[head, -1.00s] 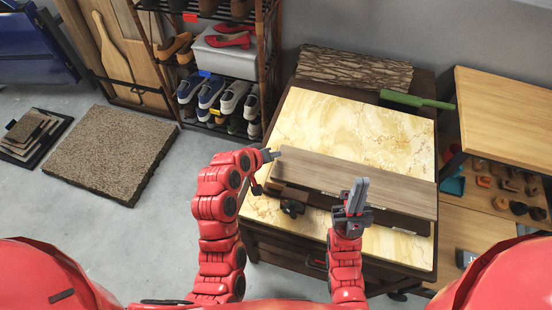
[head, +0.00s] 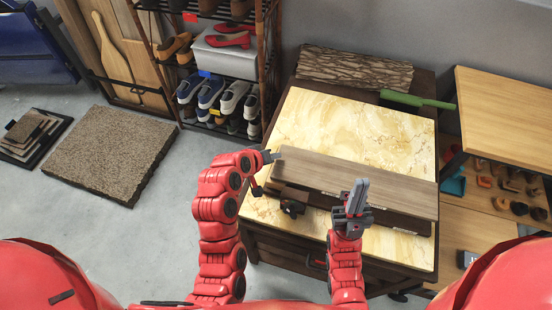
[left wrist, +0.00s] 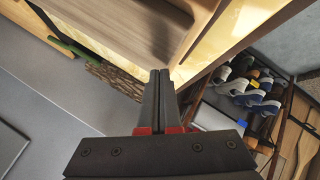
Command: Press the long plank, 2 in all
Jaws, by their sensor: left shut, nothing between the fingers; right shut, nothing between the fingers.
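The long plank (head: 355,180) is a grey-brown board lying slantwise across the marble-patterned table top (head: 350,130), on top of a darker brown piece (head: 400,217). My left gripper (head: 273,155) is shut and empty at the plank's left end; I cannot tell whether it touches. In the left wrist view its closed fingers (left wrist: 158,80) point toward pale wood-coloured surfaces. My right gripper (head: 359,187) is shut and empty, its fingers upright in the picture in front of the plank's middle, hiding a small part of it. Contact there cannot be told.
A small dark clamp-like object (head: 292,205) sits at the plank's front left. A green-handled tool (head: 415,100) and a bark-textured log piece (head: 355,69) lie behind. A shoe rack (head: 225,85) stands at the back left. A wooden table (head: 505,110) stands at the right.

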